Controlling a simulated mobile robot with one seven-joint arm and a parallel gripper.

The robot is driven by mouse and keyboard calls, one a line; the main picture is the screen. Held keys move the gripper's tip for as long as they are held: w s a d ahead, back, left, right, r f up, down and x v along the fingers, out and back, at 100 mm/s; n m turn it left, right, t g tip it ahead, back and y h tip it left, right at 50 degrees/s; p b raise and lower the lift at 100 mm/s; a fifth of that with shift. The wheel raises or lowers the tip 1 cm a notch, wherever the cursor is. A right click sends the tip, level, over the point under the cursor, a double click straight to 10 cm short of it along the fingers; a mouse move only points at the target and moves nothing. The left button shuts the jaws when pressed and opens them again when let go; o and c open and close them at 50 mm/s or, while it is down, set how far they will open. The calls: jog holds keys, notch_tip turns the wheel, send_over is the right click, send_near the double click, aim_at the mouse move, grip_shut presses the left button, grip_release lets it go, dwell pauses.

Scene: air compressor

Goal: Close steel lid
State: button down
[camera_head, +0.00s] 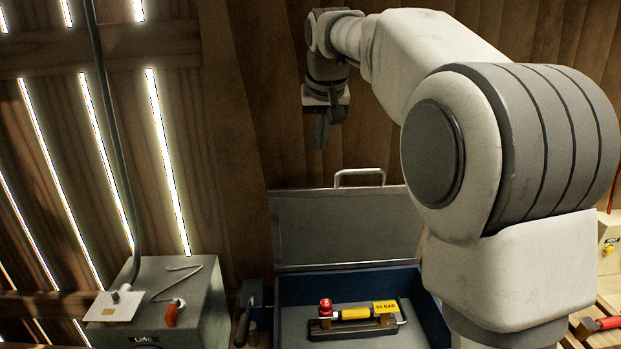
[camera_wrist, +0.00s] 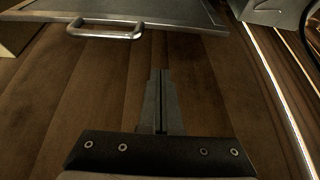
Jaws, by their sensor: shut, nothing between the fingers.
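The steel lid (camera_head: 345,228) stands raised, nearly upright, at the back of an open blue box (camera_head: 290,290) in the head view. A metal handle (camera_head: 360,173) is on its top edge. The lid (camera_wrist: 150,12) and handle (camera_wrist: 105,29) also show at the top of the wrist view. My gripper (camera_head: 322,143) is above and slightly left of the handle, pointing down, apart from the lid. In the wrist view my gripper (camera_wrist: 161,75) has its fingers together and nothing between them.
Inside the box is a yellow and red fitting (camera_head: 355,314) on a dark base. A grey box (camera_head: 155,300) with a red-tipped switch and a hose stands at left. A wooden plank wall (camera_head: 250,100) is close behind.

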aim_at(319, 197)
jog(key=x, duration=1)
jog(key=shift+w+a, duration=0.1)
jog(key=shift+w, duration=0.25)
jog(key=shift+s+f, duration=0.15)
jog(key=shift+s, duration=0.8)
jog(key=shift+s+f, duration=0.2)
jog(key=shift+s, duration=0.75)
jog(key=shift+f, duration=0.1)
